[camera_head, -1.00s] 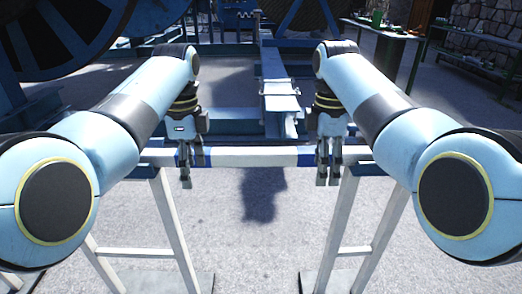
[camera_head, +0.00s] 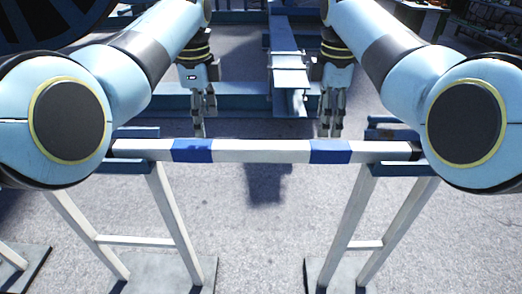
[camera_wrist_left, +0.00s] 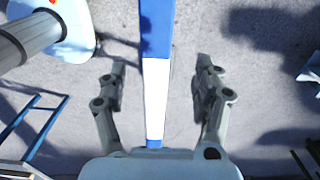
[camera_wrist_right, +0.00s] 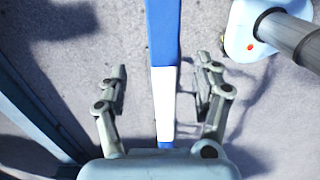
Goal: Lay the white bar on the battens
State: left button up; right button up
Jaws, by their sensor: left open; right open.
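The white bar (camera_head: 262,151), with blue bands and dark ends, lies level across the two trestles. It rests over the blue left batten (camera_head: 126,168) and the right batten (camera_head: 405,170). My left gripper (camera_head: 203,126) and right gripper (camera_head: 330,127) are open and empty. In the head view their fingertips show just above the bar's far edge, apart from it. In the left wrist view the bar (camera_wrist_left: 155,85) runs between the spread fingers (camera_wrist_left: 162,88). The right wrist view shows the bar (camera_wrist_right: 164,90) likewise between the fingers (camera_wrist_right: 162,85).
The left trestle (camera_head: 172,215) and right trestle (camera_head: 347,215) stand on flat feet. Blue steel framing (camera_head: 240,97) lies behind the bar, with a large dark reel (camera_head: 45,25) at back left. The paving between the trestles is clear.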

aim_at(321, 145)
pick_arm(q)
jog(key=f, duration=0.7)
jog(key=shift+s+f, duration=0.3)
jog(key=shift+f, duration=0.05)
pick_arm(e)
jog(key=f, duration=0.7)
jog(key=shift+s+f, duration=0.3)
jog(key=shift+f, duration=0.05)
pick_arm(q)
jog(key=shift+c, duration=0.2)
pick_arm(e)
jog(key=shift+c, duration=0.2)
pick_arm(q)
grip_shut()
pick_arm(e)
grip_shut()
